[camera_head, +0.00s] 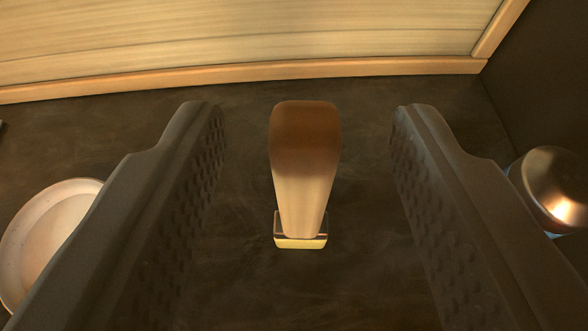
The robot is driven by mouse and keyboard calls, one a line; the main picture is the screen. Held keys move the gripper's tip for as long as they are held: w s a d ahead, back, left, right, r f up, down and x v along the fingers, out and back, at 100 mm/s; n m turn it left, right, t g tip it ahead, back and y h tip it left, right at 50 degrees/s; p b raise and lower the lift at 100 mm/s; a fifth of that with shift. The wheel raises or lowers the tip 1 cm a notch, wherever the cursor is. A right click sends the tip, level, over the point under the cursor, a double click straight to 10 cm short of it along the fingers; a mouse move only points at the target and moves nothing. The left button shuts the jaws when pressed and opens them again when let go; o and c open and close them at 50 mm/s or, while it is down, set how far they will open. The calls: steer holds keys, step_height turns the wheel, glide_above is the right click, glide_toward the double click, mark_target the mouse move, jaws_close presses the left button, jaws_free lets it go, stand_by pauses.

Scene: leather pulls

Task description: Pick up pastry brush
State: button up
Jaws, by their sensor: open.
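The pastry brush (301,180) is in the middle of the view, on a dark surface. Its wide far end is dark brown, its middle is pale tan, and a shiny gold-coloured band is at the near end. My gripper (306,112) is open, with one dark textured finger on each side of the brush. Clear gaps show between the brush and both fingers, and nothing is held. I cannot tell how high the fingers are above the surface.
A pale round dish (48,235) is at the left, partly hidden by the left finger. A shiny metal-topped object (552,188) is at the right, close to the right finger. A light wooden panel (240,35) with a trim strip runs along the back. A dark wall rises at the right.

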steer(key=shift+x, duration=1.3)
jaws_close()
